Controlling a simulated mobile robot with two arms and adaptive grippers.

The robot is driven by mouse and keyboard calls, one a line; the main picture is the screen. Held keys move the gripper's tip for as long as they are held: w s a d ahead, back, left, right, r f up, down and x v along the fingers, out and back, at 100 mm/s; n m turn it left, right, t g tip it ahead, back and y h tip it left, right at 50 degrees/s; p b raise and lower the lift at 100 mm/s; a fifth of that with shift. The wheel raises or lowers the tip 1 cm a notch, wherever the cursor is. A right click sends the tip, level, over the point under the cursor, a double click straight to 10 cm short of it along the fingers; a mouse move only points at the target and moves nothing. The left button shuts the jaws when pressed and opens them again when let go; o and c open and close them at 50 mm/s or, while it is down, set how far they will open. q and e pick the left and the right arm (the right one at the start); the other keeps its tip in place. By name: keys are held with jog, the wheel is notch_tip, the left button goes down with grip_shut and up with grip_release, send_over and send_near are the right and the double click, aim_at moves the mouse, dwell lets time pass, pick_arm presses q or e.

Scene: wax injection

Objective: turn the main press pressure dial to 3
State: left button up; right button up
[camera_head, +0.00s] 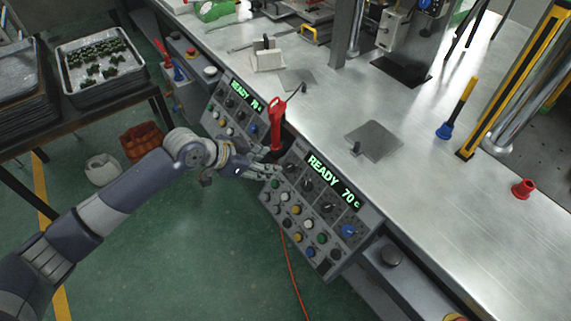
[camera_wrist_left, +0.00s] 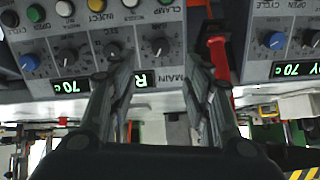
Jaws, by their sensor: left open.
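The main press pressure dial (camera_wrist_left: 158,47) is a black knob with a white pointer line, beside the word MAIN on the grey control panel (camera_wrist_left: 90,88). In the head view the dial (camera_head: 291,168) is at the panel's upper left end, close to my fingers. My left gripper (camera_head: 272,171) is at the panel's left edge. In the left wrist view, which shows the panel upside down, my left gripper (camera_wrist_left: 160,70) is open, its fingers apart on either side of the dial's column. I cannot tell whether they touch the panel. The pointer's number is too small to read.
A red-handled tool (camera_head: 277,125) stands between this panel and a second panel (camera_head: 235,108). Other knobs and a blue dial (camera_head: 348,230) sit along the same panel. The metal bench (camera_head: 455,210) lies behind. An orange cable (camera_head: 291,265) hangs below over clear green floor.

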aim_at(288, 167)
pick_arm(q)
jog(key=x, duration=0.8)
jog(key=shift+w+d+f, duration=0.15)
jog(key=shift+d, duration=0.05)
jog(key=shift+x, duration=0.85)
pick_arm(e)
jog(key=shift+s+d+r, duration=0.1)
jog(key=shift+s+d, duration=0.05)
jog(key=shift+s, duration=0.15)
pick_arm(q)
jog(key=shift+a, duration=0.1)
jog(key=c, duration=1.1)
jog(key=shift+o, duration=0.2)
pick_arm(e)
jog(key=shift+a, duration=0.2)
